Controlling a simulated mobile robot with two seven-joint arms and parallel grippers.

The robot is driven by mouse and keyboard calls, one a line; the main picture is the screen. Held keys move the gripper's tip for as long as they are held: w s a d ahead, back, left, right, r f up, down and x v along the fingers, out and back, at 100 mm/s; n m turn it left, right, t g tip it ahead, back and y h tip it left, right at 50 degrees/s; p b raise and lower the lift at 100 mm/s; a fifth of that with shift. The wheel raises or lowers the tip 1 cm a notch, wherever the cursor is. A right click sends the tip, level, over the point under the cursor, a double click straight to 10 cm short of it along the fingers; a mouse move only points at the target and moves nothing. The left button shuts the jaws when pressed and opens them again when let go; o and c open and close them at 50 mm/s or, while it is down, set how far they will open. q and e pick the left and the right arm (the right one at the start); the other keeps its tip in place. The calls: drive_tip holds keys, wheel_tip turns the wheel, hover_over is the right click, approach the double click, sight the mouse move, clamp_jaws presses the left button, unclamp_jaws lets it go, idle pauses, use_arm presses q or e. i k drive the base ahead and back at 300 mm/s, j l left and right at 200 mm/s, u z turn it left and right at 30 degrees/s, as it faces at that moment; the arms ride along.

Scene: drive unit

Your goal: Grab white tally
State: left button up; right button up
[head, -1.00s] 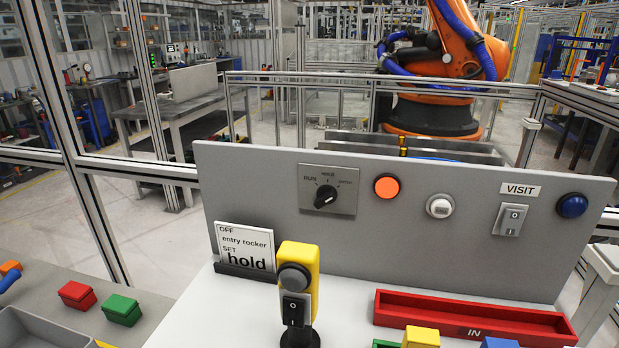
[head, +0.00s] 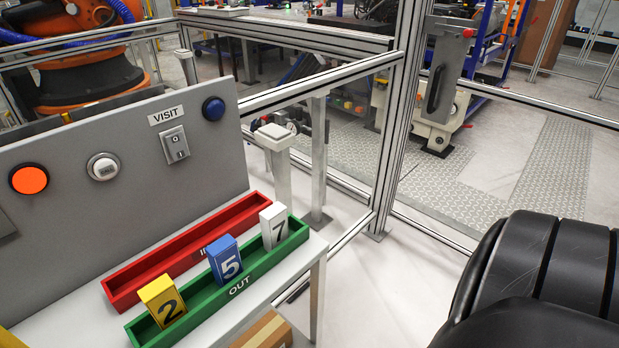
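The white tally (head: 273,225), a block marked 7, stands in the right end of the green OUT tray (head: 240,284) in the head view. A blue tally (head: 223,257) marked 5 stands in the middle of the same tray, and a yellow tally (head: 161,300) marked 2 stands near its left end. Neither gripper shows. A large black rounded part, which looks like one of my own arm links, fills the lower right, with no fingers in sight.
The empty red IN tray (head: 145,276) lies directly behind the green tray. The grey panel (head: 140,128) with lamps, rocker and buttons rises behind both. A cardboard box (head: 265,330) sits below the table's front edge. A metal fence post (head: 400,110) stands to the right.

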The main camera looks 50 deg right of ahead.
sight(273, 219)
drive_tip(key=z, duration=1.25)
